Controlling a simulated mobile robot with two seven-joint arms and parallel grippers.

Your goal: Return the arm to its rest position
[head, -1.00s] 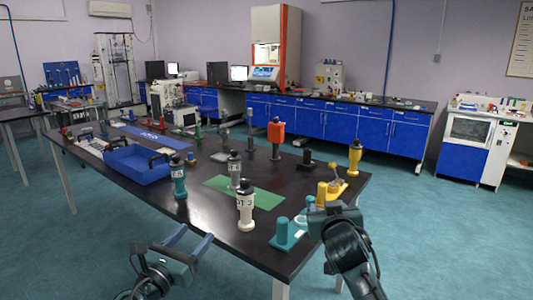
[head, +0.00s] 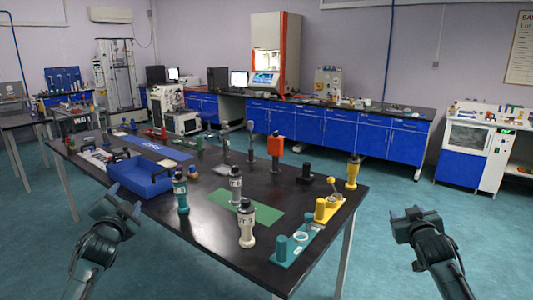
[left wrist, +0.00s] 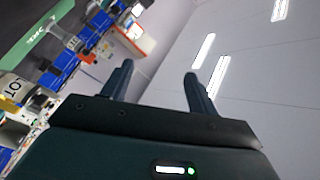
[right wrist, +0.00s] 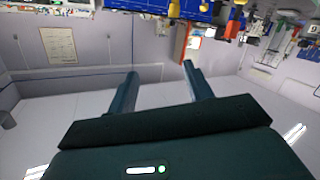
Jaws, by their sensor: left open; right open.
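My left gripper (head: 120,208) is raised at the left front of the black table, near its front edge, apart from everything on it. In the left wrist view its two fingers (left wrist: 157,88) are spread with nothing between them. My right gripper (head: 416,220) is over the floor to the right of the table, clear of it. In the right wrist view its fingers (right wrist: 162,88) are spread and empty. Both arms come up from the bottom of the head view.
The black table (head: 215,236) carries a blue bin (head: 140,176), a green mat (head: 268,214), a white-bodied bottle (head: 246,226), a teal fixture (head: 283,250) and a yellow fixture (head: 322,212). The floor (head: 400,275) right of the table is free.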

